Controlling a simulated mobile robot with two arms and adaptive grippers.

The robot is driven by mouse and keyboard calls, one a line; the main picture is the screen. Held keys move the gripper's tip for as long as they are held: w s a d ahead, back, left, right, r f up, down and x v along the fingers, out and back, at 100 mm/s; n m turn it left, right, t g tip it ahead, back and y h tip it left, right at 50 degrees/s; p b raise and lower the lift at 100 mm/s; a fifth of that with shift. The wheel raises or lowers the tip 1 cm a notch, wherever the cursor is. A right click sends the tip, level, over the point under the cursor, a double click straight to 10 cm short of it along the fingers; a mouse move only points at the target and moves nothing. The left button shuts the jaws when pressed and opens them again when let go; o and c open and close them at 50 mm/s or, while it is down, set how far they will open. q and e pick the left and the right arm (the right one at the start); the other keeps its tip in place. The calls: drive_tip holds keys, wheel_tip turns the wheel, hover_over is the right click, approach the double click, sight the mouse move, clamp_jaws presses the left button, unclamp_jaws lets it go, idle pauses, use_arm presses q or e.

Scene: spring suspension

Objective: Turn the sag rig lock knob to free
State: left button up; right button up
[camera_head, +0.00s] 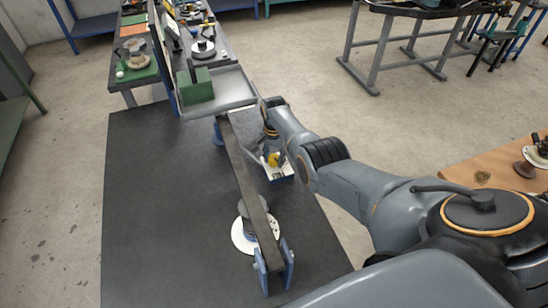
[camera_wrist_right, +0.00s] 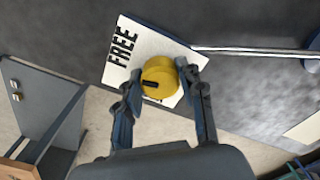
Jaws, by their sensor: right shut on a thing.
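The yellow lock knob (camera_wrist_right: 160,77) sits on a white plate (camera_wrist_right: 148,45) that carries the word FREE on its left part. A short black mark shows on the knob's lower left side. My right gripper (camera_wrist_right: 160,80) has one finger on each side of the knob and is shut on it. In the head view the knob (camera_head: 273,159) and plate (camera_head: 281,173) lie right of the sag rig's long dark bar (camera_head: 247,185), with my right gripper (camera_head: 271,154) over them. The rest of the plate's lettering is hidden. My left gripper is out of view.
The rig stands on a dark bench top (camera_head: 165,200), with blue brackets (camera_head: 273,265) at the bar's near end and a white disc (camera_head: 241,236) beneath it. A green block (camera_head: 195,88) sits in a grey tray (camera_head: 240,92) behind. The bench's left half is clear.

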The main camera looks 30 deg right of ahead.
sight(274, 157)
drive_tip(key=shift+m, duration=0.8)
drive_tip(key=o, duration=1.2)
drive_tip(key=shift+r, duration=0.1)
wheel_tip(274, 157, up, 12)
drive_tip(key=shift+f, duration=0.1)
